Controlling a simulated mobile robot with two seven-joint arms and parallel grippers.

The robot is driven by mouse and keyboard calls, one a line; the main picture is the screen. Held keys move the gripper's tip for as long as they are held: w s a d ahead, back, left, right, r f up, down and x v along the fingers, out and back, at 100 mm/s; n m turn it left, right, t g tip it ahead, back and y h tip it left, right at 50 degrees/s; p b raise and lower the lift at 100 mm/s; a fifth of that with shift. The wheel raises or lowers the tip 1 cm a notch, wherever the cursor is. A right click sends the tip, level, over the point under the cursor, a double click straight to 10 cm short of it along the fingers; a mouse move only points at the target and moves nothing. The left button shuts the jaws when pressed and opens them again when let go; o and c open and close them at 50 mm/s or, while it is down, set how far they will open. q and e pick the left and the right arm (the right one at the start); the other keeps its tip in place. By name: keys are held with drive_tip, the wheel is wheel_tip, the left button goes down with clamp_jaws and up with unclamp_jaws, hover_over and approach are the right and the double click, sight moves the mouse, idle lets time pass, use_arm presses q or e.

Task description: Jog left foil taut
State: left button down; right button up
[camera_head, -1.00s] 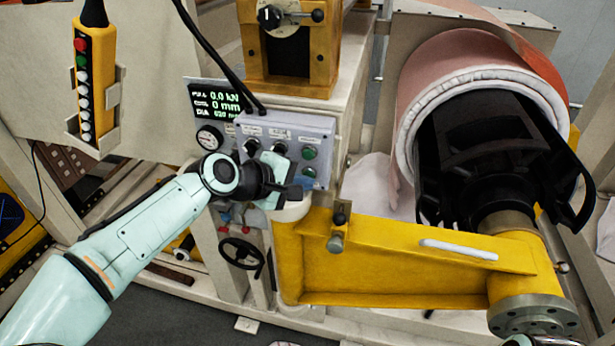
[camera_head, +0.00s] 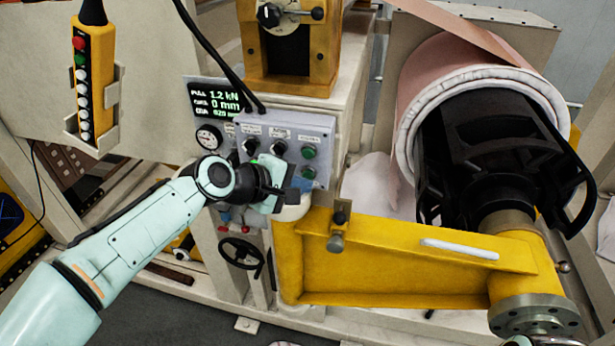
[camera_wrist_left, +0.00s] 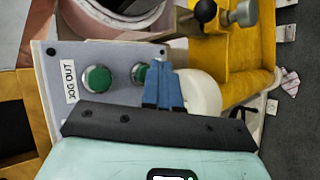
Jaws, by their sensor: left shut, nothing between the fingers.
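My left gripper (camera_head: 292,191) is shut and empty, in front of the grey control panel (camera_head: 322,127). In the left wrist view the blue fingertips (camera_wrist_left: 164,68) overlap the edge of a green button (camera_wrist_left: 140,72); I cannot tell whether they press it. Another green button (camera_wrist_left: 97,78) sits beside the label "JOG OUT" (camera_wrist_left: 69,81). The display (camera_head: 216,99) reads a pull of 1.2 kN and 0 mm. The copper foil (camera_head: 455,30) runs from the roll (camera_head: 440,65) at the right as a flat, straight sheet. My right gripper is out of view.
A yellow swing arm (camera_head: 390,265) stands right of the panel below the black roll core (camera_head: 490,150). A handwheel (camera_head: 240,252) is below the panel. A yellow pendant (camera_head: 93,75) hangs at the upper left. Black cables (camera_head: 205,45) pass above the panel.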

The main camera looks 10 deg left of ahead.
use_arm(q)
drive_tip(key=shift+s, duration=0.35)
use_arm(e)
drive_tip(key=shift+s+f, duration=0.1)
use_arm(q)
drive_tip(key=shift+s+a+b, duration=0.1)
drive_tip(key=shift+s+b, duration=0.65)
drive_tip(key=shift+s, duration=1.75)
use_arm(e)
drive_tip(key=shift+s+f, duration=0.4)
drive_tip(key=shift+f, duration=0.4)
